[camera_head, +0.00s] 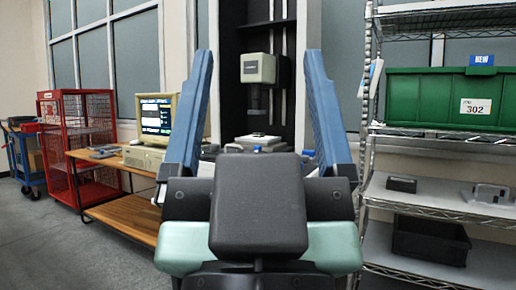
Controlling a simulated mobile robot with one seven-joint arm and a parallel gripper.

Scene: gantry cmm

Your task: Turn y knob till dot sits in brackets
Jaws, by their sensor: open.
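My gripper (259,60) fills the middle of the view, seen from behind, with two long blue fingers spread wide apart and nothing between them. Beyond the gap stands the measuring machine, with a beige head (258,68) on a dark column and a pale stage (262,140) low down. A small blue part (257,148) shows at the stage front; I cannot tell whether it is the y knob. My gripper's body hides the machine's lower part. The monitor (156,118) to the left is lit with a dark screen; any dot or brackets are too small to read.
The monitor stands on a wooden bench (125,212) at left. A red wire cage (78,145) and blue cart (25,155) are farther left. At right, a wire shelf (440,196) holds a green bin (445,98) and a black tray (430,240). The floor (50,245) at front left is clear.

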